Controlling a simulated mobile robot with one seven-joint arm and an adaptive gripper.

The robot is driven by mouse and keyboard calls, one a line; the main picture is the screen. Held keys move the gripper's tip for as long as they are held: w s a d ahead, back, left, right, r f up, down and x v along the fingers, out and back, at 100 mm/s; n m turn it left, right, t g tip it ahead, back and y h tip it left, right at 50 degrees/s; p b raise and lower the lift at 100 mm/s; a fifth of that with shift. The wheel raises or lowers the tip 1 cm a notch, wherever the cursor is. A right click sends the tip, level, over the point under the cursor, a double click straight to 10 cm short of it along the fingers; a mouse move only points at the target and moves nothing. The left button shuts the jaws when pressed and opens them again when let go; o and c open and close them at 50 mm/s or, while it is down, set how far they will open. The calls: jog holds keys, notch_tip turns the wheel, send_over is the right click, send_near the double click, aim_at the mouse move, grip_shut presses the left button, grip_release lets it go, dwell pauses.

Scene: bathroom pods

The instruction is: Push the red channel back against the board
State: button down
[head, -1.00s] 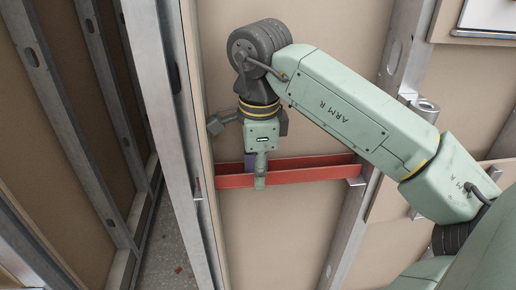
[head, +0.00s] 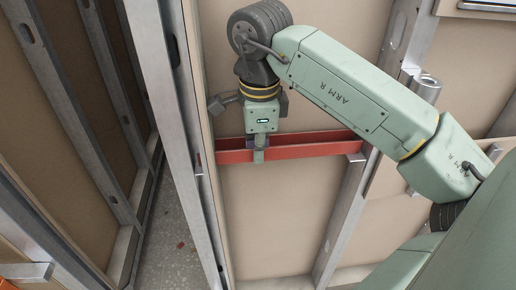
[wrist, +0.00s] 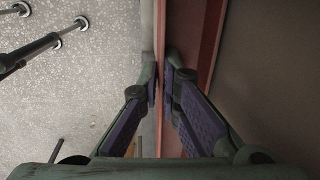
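The red channel (head: 310,150) runs across the tan board (head: 285,220) between two metal studs. My gripper (head: 260,156) reaches down from above over its left half. In the wrist view the channel (wrist: 212,35) runs along the right of centre. My fingertips (wrist: 162,82) are close together there, one on each side of the channel's near wall. They look shut on that wall, with a thin strip of it between them. The finger nearer the board is inside the channel. I cannot tell whether the channel's back touches the board.
A metal stud (head: 173,130) stands close on the left of my gripper. Another stud (head: 340,220) stands behind the channel's right end, where a small bracket (head: 357,157) shows.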

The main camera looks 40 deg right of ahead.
dwell(0.4)
jog(key=c, duration=1.7)
grip_release()
jog(key=shift+r, duration=0.1)
jog(key=r, duration=0.8)
jog(key=s+r, duration=0.1)
jog(key=r, duration=0.2)
jog(key=shift+a+r, duration=0.3)
jog(key=shift+r, duration=0.1)
jog(key=shift+s, duration=0.1)
